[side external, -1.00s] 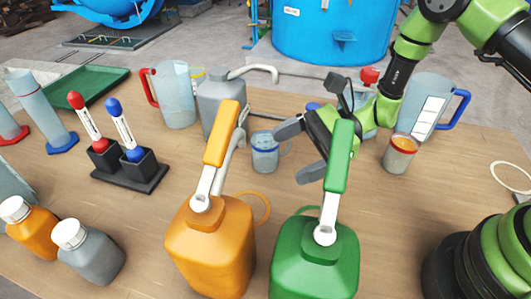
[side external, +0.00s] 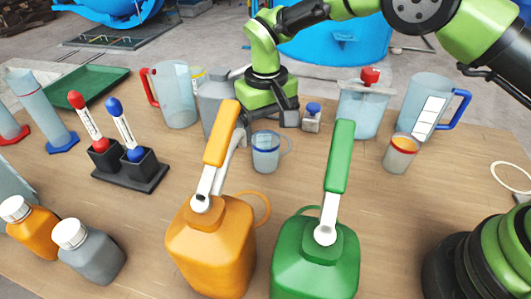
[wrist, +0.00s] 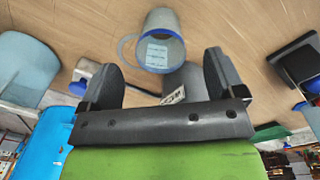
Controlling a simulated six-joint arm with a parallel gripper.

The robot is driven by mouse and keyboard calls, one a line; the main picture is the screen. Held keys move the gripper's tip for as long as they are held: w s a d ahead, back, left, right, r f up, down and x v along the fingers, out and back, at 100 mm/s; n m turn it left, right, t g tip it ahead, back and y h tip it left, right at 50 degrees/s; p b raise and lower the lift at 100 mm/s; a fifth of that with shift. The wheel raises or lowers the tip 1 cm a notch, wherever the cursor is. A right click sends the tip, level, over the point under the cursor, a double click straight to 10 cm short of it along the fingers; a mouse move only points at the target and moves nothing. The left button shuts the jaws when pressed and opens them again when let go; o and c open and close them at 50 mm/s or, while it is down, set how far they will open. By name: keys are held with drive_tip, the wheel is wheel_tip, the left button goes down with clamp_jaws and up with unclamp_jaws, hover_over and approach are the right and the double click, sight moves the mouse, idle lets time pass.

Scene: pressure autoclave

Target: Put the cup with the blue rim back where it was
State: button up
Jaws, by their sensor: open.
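The cup with the blue rim (side external: 265,158) is a small clear cup standing upright on the wooden table, behind the orange and green canisters. Its handle points right in the side view. In the wrist view the cup (wrist: 160,50) lies beyond the fingertips, roughly centred between them, with its handle to the left. My gripper (side external: 268,118) is just behind the cup, pointing down. In the wrist view its two fingers (wrist: 163,72) are wide apart with nothing held between them. Whether a finger touches the cup is not clear in the side view.
Orange (side external: 212,245) and green (side external: 315,258) canisters stand in front. A grey canister (side external: 215,105) is close left of my gripper. A blue-capped bottle (side external: 311,120) and a red-knobbed clear container (side external: 362,110) stand right. A red-rimmed cup (side external: 400,155) stands farther right, with bare table between.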

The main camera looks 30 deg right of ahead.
sight(266, 146)
drive_tip(key=f, duration=0.6)
drive_tip(key=shift+w+d+f, duration=0.15)
drive_tip(key=shift+w+f, duration=0.05)
drive_tip(key=shift+w, duration=0.2)
drive_tip(key=c, duration=1.1)
drive_tip(key=shift+o, duration=0.2)
wheel_tip(266, 146, up, 10)
drive_tip(key=s+d+m, duration=0.2)
drive_tip(key=s+d, duration=0.1)
drive_tip(key=d, duration=0.3)
drive_tip(key=s+d+m, duration=0.2)
drive_tip(key=s+d, duration=0.4)
drive_tip(key=s, duration=0.2)
drive_tip(key=shift+s+d+f, duration=0.1)
drive_tip(key=shift+f, duration=2.35)
drive_tip(key=shift+s+d+f, duration=0.1)
drive_tip(key=shift+f, duration=2.35)
